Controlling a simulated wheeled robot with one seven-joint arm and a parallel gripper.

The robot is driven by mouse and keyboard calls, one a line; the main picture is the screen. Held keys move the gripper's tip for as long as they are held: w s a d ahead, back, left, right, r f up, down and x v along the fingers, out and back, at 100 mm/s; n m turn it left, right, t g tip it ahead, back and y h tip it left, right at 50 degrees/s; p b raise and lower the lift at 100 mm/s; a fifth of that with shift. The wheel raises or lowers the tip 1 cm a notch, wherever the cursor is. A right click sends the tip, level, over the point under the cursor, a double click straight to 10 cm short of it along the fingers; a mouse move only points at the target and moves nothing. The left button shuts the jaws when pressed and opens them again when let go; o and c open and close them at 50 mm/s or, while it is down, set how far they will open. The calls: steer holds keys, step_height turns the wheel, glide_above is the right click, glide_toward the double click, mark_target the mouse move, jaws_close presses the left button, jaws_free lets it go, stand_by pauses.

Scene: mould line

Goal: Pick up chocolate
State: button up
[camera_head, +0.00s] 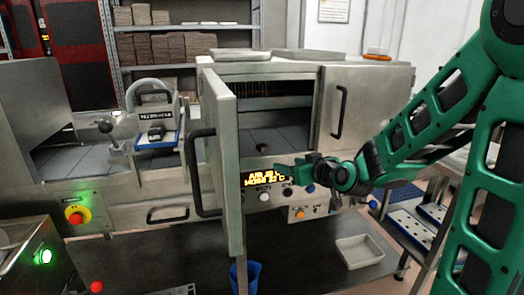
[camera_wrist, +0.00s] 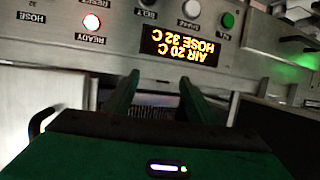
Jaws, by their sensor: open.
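A small dark brown piece (camera_head: 263,148), which looks like the chocolate, lies on the floor of the open steel cabinet (camera_head: 295,148) in the head view. My gripper (camera_head: 284,170) is in front of the cabinet, a little below and to the right of the brown piece and apart from it. In the wrist view my gripper (camera_wrist: 158,92) is open, its two green fingers spread with nothing held between them. The chocolate does not show in the wrist view.
The open cabinet door (camera_head: 226,165) stands left of my gripper. A control panel with a lit display (camera_head: 263,178) and buttons is close by; the display also shows in the wrist view (camera_wrist: 180,47). An empty pale tray (camera_head: 360,251) and a blue bin (camera_head: 246,276) are below.

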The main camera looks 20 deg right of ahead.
step_height(320, 180, up, 2)
steer(key=w+a+t, duration=0.2)
glide_toward(264, 146)
steer(key=x, duration=0.3)
steer(key=shift+d, duration=0.3)
steer(key=x, duration=0.4)
steer(key=shift+s+a, duration=0.1)
steer(key=shift+a, duration=0.3)
steer(key=shift+w+a+f, duration=0.1)
steer(key=shift+w+f, duration=0.05)
steer(key=shift+w, duration=0.45)
steer(key=shift+c, duration=0.4)
steer(key=c, duration=1.1)
